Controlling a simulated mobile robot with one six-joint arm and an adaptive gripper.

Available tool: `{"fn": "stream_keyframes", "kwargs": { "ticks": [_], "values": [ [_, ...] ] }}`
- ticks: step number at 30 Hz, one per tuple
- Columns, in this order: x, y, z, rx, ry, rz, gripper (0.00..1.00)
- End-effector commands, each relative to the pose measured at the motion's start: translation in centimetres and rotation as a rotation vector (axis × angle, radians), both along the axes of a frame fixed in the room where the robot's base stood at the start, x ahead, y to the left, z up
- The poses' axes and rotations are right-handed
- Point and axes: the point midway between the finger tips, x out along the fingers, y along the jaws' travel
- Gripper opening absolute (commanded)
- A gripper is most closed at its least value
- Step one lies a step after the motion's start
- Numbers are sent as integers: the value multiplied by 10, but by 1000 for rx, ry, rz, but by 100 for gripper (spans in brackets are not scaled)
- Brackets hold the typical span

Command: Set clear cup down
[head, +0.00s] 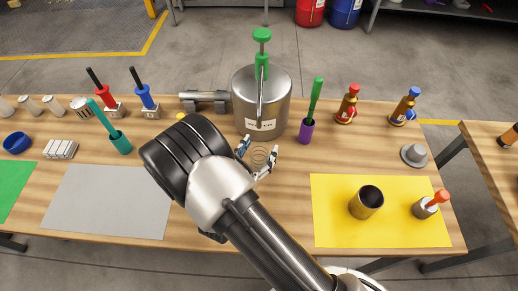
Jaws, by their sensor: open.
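The clear cup (260,157) is a small see-through shape near the front of the large metal pot (262,102). It is faint, so its base and whether it stands fully on the table (290,168) are hard to tell. My gripper (258,157) is open, with one finger on each side of the cup. I cannot tell whether the fingers touch it. My arm covers part of the table in front.
A yellow mat (335,228) at right bears a dark cup (366,202) and a grey container (426,207) with an orange-red top. A grey mat (105,205) is bare at left. A purple holder (306,130) with a green handle stands right of the pot.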

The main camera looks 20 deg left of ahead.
Motion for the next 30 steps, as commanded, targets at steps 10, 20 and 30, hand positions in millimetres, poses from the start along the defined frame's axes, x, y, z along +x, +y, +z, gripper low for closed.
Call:
{"fn": "stream_keyframes", "kwargs": {
  "ticks": [10,20,30],
  "values": [
    [-72,14,1,-3,0,9,65],
    [-114,19,0,-1,1,4,65],
    [-115,16,3,8,1,-15,65]
  ]
}}
